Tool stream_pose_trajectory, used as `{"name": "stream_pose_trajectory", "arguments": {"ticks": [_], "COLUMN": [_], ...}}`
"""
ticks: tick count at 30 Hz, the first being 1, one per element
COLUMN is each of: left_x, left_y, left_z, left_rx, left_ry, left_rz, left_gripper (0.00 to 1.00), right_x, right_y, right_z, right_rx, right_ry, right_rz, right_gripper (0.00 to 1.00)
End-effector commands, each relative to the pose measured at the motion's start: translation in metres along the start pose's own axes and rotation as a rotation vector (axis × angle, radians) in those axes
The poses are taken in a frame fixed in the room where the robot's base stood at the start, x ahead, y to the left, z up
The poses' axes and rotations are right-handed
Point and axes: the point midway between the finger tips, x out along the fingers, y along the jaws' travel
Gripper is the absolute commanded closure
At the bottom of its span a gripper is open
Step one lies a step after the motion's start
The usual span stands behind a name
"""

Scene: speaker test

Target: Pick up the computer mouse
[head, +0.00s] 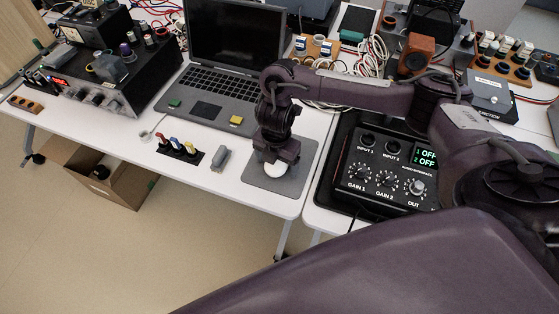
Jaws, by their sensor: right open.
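A white computer mouse (276,170) lies on a grey mouse pad (280,186) near the front edge of the white table. My right gripper (277,160) points down directly over the mouse and hides its far part. The right gripper is open, and its fingers are small and dark here. I cannot tell whether they touch the mouse. My left gripper is not in view.
An open laptop (218,90) stands behind and left of the pad. A grey block (221,158) and a dark strip with coloured plugs (178,151) lie left of it. A black audio interface (375,170) stands right. A cardboard box (110,180) is on the floor.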

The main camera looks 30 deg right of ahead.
Motion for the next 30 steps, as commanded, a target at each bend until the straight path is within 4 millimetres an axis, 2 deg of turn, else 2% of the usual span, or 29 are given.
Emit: {"name": "stream_pose_trajectory", "arguments": {"ticks": [4, 15, 23, 26, 30], "left_x": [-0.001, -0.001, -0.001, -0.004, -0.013], "left_y": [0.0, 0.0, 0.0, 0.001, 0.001], "left_z": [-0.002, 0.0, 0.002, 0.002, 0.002], "left_rx": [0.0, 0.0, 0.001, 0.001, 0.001], "left_ry": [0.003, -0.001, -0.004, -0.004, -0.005], "left_rz": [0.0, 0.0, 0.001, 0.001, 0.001], "left_gripper": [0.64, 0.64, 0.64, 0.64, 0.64], "right_x": [-0.001, -0.001, -0.002, -0.008, -0.025], "right_y": [0.0, 0.0, 0.001, 0.001, 0.002], "right_z": [0.0, 0.0, 0.0, 0.0, 0.0], "right_rx": [-0.001, -0.001, -0.001, -0.002, -0.002], "right_ry": [0.0, 0.001, 0.001, 0.0, -0.002], "right_rz": [0.0, 0.0, 0.001, 0.002, 0.004], "right_gripper": [0.19, 0.67, 0.67, 0.67, 0.67]}}
